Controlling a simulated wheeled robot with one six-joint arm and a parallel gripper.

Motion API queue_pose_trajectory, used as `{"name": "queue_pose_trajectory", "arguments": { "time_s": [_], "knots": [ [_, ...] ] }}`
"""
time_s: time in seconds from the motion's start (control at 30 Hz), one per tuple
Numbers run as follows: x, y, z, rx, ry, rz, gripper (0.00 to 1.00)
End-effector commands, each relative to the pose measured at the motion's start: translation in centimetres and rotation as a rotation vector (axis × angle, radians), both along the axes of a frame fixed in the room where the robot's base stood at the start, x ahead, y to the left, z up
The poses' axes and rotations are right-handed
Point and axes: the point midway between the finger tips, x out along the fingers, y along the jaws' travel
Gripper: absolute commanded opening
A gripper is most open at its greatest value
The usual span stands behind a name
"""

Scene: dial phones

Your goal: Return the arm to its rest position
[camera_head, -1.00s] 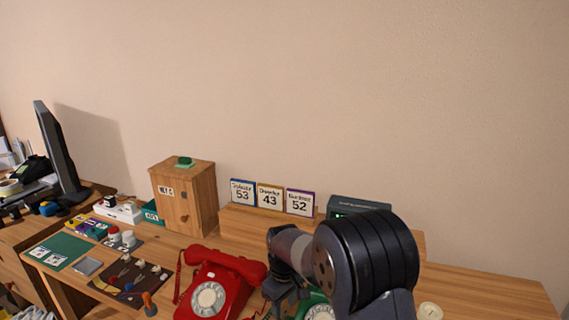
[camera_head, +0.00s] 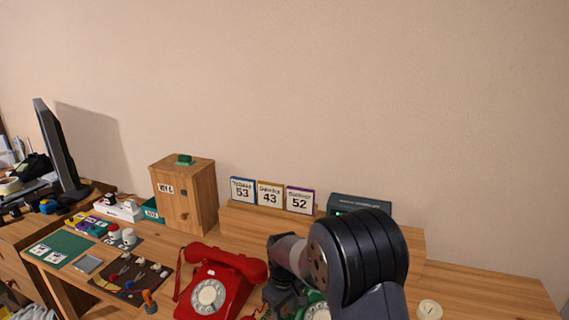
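My arm rises from the bottom edge right of centre, with a thick black joint in front. Its far part reaches toward the desk over a green dial phone (camera_head: 317,311), which it mostly hides. My gripper's fingertips cannot be made out; the arm and phone area cover them. A red dial phone (camera_head: 216,284) stands just left of the arm, with its handset lying across its top.
A wooden cabinet (camera_head: 184,195) stands at the back left. Number cards (camera_head: 270,195) and a dark green box (camera_head: 359,205) stand on a raised shelf. A dark board (camera_head: 130,277) with small parts lies left. A round white object (camera_head: 429,310) sits right; the desk's right side is mostly clear.

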Motion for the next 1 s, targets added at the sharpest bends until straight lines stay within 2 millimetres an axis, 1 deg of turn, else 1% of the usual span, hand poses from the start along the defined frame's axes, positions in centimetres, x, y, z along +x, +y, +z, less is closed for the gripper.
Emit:
{"name": "queue_pose_trajectory", "arguments": {
  "time_s": [0.03,0.2,0.4,0.83,1.0],
  "knots": [
    [0.15,0.05,0.38,0.002,-0.006,-0.040,0.41],
    [0.14,0.04,0.37,0.001,-0.005,-0.158,0.41],
    [0.08,0.02,0.34,0.000,-0.003,-0.240,0.41],
    [-0.11,-0.06,0.26,-0.003,0.002,-0.260,0.41],
    [-0.39,0.21,0.75,0.000,0.002,-0.258,0.41]
  ]
}}
